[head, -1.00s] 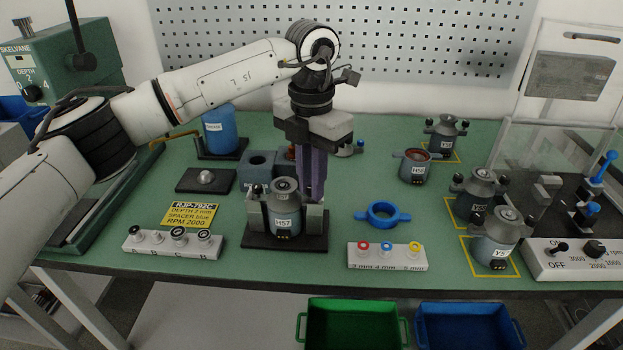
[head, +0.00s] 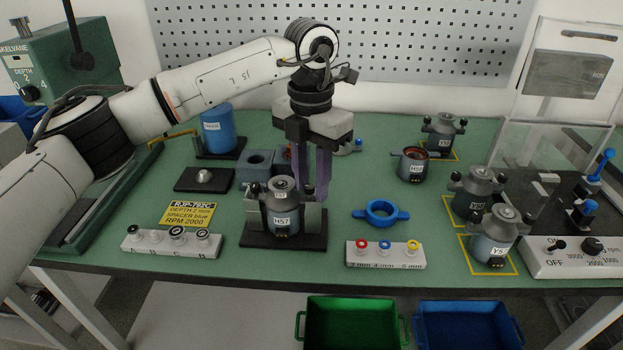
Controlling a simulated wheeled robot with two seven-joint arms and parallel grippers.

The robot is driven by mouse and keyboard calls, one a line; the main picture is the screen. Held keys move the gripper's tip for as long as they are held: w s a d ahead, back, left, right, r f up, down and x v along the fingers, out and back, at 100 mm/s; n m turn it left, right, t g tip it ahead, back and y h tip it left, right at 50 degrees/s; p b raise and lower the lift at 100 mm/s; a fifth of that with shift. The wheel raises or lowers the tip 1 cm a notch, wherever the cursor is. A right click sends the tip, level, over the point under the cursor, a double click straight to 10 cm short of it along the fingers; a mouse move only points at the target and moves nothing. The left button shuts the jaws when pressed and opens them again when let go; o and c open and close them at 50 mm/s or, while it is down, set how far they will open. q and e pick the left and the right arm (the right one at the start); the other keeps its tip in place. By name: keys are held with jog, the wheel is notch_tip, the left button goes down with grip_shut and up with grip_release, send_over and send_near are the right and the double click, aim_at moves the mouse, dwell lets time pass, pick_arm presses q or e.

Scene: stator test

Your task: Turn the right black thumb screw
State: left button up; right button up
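The stator labelled H57 (head: 283,208) stands upright in a grey holder on a black base plate (head: 262,241) in the head view. A black thumb screw (head: 256,192) shows at its left side. The right black thumb screw is hidden, or nearly so, at the purple fingertips. My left gripper (head: 310,187) points straight down at the right side of this stator, its fingertips close to the stator's top. A narrow gap shows between the two fingers. I cannot tell whether they press on the screw. My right gripper is out of view.
A blue two-handled ring (head: 381,213) and a block with coloured rings (head: 386,254) lie to the right. Further right stand several other stators, one labelled Y5 (head: 491,247). A block with knobs (head: 172,243) and a yellow card (head: 188,213) lie to the left.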

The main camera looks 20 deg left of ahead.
aim_at(310, 187)
pick_arm(q)
jog(key=shift+a, duration=0.3)
notch_tip(310, 187, up, 7)
jog(key=p, duration=0.5)
jog(key=shift+d+r, duration=0.1)
jog(key=shift+d, duration=0.05)
jog(key=shift+d+r+p, duration=0.1)
jog(key=shift+r+p, duration=0.3)
jog(key=shift+p, duration=0.05)
